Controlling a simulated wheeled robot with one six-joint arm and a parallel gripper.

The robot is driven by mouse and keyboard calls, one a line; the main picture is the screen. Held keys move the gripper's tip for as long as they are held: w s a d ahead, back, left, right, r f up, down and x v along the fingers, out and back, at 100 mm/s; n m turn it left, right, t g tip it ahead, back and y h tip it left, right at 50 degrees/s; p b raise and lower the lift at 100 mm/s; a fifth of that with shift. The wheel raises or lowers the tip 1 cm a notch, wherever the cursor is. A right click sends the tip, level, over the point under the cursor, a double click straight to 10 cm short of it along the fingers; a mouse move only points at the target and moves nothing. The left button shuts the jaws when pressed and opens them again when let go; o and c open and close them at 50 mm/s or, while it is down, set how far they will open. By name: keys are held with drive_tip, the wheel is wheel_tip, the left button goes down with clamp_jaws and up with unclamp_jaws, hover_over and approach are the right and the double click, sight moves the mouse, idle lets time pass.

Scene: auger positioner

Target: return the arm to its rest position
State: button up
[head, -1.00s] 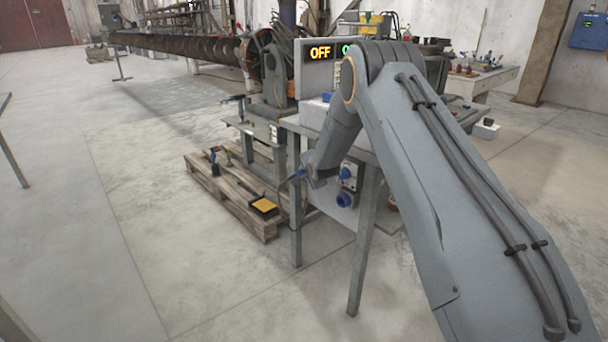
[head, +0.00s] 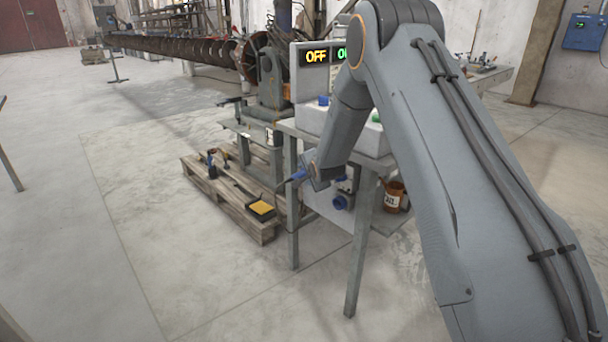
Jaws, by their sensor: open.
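My gripper (head: 298,177) shows in the head view at the end of my grey arm, which rises from the lower right, bends at the top and comes down in the middle. It is small and seen from the side, held in front of the grey steel table (head: 335,160), with nothing visible between its jaws.
A wooden pallet (head: 200,176) with a black and yellow item (head: 262,209) lies left of the table. A long rusty auger (head: 180,48) runs across the back. A brown bucket (head: 394,197) stands under the table.

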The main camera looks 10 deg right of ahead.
drive_tip(key=shift+s+r, duration=0.1)
drive_tip(key=shift+s, duration=0.15)
drive_tip(key=s+a+r+n+g+h, duration=0.1)
drive_tip(key=s+r+n+g, duration=0.3)
drive_tip(key=s, duration=0.7)
drive_tip(key=s+a+r+n+g, duration=0.1)
drive_tip(key=s+r+n, duration=0.2)
drive_tip(key=s+r, duration=0.55)
drive_tip(key=s+d+r+n+g+p, duration=0.15)
drive_tip(key=s+n+g, duration=0.55)
drive_tip(key=s, duration=2.9)
drive_tip(key=d+r+p, duration=0.6)
drive_tip(key=d+p, duration=0.2)
drive_tip(key=p, duration=0.4)
drive_tip(key=shift+r+m+t+h+p, duration=0.3)
drive_tip(key=shift+r+m+t+h, duration=0.1)
drive_tip(key=shift+s, duration=0.1)
